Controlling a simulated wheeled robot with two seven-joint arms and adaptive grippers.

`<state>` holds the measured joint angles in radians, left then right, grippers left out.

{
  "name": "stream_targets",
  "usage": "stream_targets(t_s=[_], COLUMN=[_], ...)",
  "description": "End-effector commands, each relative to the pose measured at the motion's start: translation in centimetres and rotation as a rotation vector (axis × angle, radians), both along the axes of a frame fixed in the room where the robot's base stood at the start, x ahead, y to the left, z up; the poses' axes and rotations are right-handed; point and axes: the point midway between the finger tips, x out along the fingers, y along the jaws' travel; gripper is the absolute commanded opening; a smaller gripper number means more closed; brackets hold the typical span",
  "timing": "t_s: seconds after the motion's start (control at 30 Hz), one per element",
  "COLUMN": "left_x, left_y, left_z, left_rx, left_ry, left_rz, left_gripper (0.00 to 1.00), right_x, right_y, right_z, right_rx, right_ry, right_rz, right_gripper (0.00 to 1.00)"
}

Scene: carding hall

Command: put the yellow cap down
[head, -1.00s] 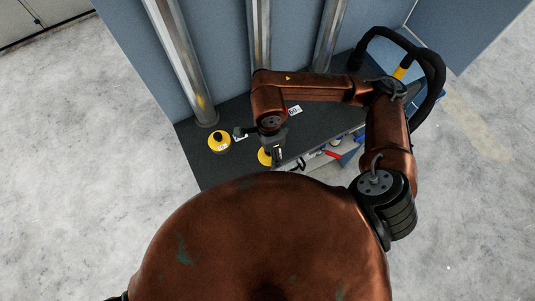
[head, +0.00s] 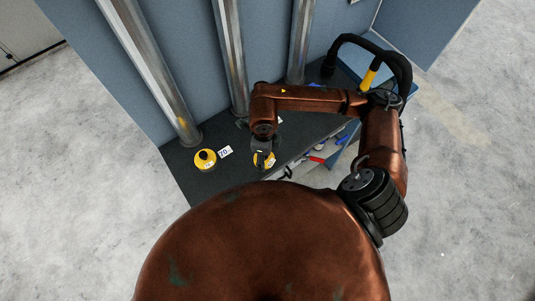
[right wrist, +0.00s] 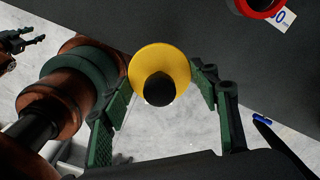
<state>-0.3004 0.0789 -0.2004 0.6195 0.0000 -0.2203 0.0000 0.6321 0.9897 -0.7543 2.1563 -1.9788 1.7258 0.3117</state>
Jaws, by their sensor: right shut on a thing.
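My right gripper (head: 263,150) is shut on a yellow cap (right wrist: 160,72) with a black knob. The cap sits between the green fingers in the right wrist view, with its knob facing the camera. In the head view the held cap (head: 264,161) is partly hidden under the gripper, by the front edge of the dark shelf (head: 200,184). A second yellow cap (head: 205,160) with a black knob stands on the shelf to the left. A dark pronged shape (right wrist: 20,41) at the left of the right wrist view may be my left gripper; its jaws are unclear.
A white number tag (head: 225,152) lies beside the second cap. Metal pipes (head: 232,55) rise behind the shelf. Red and blue tools (head: 317,159) lie in front right. A red ring (right wrist: 262,8) shows in the right wrist view.

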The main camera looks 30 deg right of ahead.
Motion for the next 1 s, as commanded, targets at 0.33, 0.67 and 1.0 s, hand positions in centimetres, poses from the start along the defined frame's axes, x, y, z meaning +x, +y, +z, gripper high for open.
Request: stream_targets(t_s=[0.33,0.67,1.0], left_x=[0.1,0.2,0.2], left_y=[0.0,0.0,0.0], left_z=[0.9,2.0,2.1], left_rx=[0.000,0.001,0.000], left_ry=[-0.002,-0.003,-0.004], left_rz=[0.000,0.000,0.000], left_gripper=[0.40,0.40,0.40], right_x=[2.6,3.1,3.3], right_y=[-2.7,-3.4,-3.4], right_z=[-4.7,-7.6,-8.9], right_rx=[0.001,0.002,0.001], right_ry=[0.002,0.005,0.000], right_rz=[0.000,0.000,0.003], right_gripper=[0.28,0.28,0.28])
